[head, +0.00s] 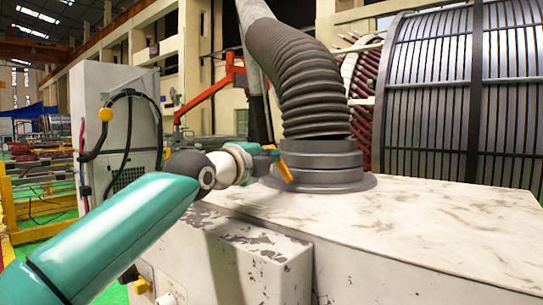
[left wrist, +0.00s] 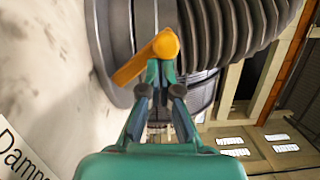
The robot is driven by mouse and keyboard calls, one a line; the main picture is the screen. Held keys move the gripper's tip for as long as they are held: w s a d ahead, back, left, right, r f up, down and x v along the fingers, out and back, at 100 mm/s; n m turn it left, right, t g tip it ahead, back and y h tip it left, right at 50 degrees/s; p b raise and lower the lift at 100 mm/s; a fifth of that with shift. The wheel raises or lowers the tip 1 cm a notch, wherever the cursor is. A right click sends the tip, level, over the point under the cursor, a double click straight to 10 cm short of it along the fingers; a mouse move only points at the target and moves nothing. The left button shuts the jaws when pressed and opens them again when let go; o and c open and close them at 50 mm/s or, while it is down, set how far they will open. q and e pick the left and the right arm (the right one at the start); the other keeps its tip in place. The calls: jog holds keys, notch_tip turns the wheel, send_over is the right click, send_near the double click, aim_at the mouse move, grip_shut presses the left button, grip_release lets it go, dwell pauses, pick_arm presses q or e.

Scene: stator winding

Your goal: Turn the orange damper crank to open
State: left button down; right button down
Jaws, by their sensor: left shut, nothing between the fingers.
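The orange damper crank (head: 285,171) sits on the front of the grey collar (head: 322,162) at the foot of the ribbed duct. It slants in the head view. In the left wrist view the crank (left wrist: 146,60) has a round end, and its bar reaches down and left from it across the grey collar. My left gripper (head: 268,153) is shut and empty, with its tips right at the crank. In the left wrist view its fingertips (left wrist: 160,70) meet just below the round end; I cannot tell whether they touch it. My right gripper is not in view.
The ribbed grey duct (head: 298,80) rises from the collar. The pale worn cabinet top (head: 420,225) is clear to the right. A large slatted stator drum (head: 450,95) stands behind. A white cabinet with cables (head: 125,120) stands at left. A partly cut-off "Damp" label (left wrist: 20,155) shows in the wrist view.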

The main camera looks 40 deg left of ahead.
pick_arm(q)
jog(key=shift+a+f+n+p, duration=0.15)
jog(key=shift+a+n+p, duration=0.35)
jog(key=shift+n, duration=0.6)
jog(key=shift+w+a+f+n+g, duration=0.1)
jog(key=shift+a+f+n+g, duration=0.25)
jog(key=shift+n, duration=0.55)
jog(key=shift+a+f+n+h, duration=0.25)
jog(key=shift+a+n+h, duration=0.05)
jog(key=shift+n, duration=0.4)
jog(key=shift+a+f+g+b, duration=0.25)
jog(key=shift+a+f+b, duration=0.1)
jog(key=shift+f+b, duration=0.15)
jog(key=shift+r, duration=0.1)
